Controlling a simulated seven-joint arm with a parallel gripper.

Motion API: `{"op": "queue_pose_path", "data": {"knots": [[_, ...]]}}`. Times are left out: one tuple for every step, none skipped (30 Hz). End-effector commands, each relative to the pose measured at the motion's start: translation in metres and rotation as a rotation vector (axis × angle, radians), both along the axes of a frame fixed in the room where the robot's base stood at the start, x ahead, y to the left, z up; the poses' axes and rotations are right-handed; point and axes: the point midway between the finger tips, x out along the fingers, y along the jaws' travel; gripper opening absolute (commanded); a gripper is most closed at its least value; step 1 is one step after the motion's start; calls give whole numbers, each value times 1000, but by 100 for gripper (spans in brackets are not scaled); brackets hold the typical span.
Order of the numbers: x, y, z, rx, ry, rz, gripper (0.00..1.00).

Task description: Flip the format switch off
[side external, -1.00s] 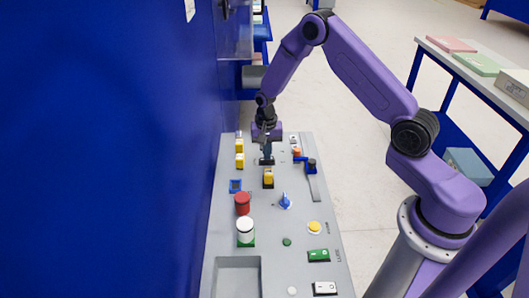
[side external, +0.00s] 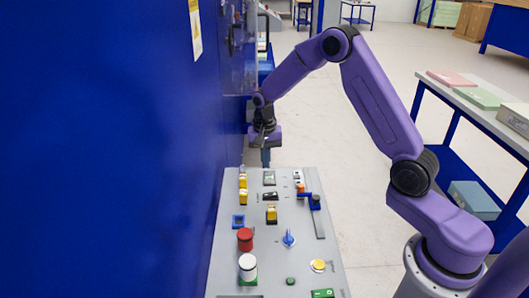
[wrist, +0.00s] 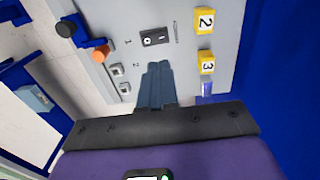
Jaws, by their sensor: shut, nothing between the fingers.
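A grey control panel (side external: 255,222) runs away from the side camera. No label reading "format" is legible, so I cannot tell which is the format switch. My gripper (side external: 266,164) is shut and empty at the panel's far edge. Its blue fingers (wrist: 159,65) are together in the wrist view, apart from the rocker.
An orange knob (wrist: 101,54) and small grey switches (wrist: 117,69) are left. Nearer the side camera stand a red button (side external: 245,239) and white button (side external: 247,266). A blue wall (side external: 110,150) borders the panel.

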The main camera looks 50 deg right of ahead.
Motion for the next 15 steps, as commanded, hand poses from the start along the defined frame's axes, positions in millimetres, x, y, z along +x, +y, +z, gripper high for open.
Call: {"op": "queue_pose_path", "data": {"knots": [[1, 1, 9, 1, -4, -1, 0], [2, 1, 12, 0, -3, -1, 0], [2, 1, 17, 1, -2, -1, 0], [3, 2, 20, 1, -2, -1, 0], [3, 2, 22, 0, -1, -1, 0], [3, 3, 25, 0, 0, -1, 0], [3, 3, 26, 0, 0, 0, 0], [3, 3, 27, 0, 0, 0, 0], [3, 3, 29, 0, 0, 0, 0], [3, 3, 29, 0, 0, -1, 0], [3, 3, 29, 0, 0, -1, 0], [3, 3, 30, 1, 1, -1, 0], [3, 3, 30, 0, 1, -1, 0], [3, 3, 30, 0, 1, -1, 0], [3, 3, 30, 0, 1, -1, 0]]}}
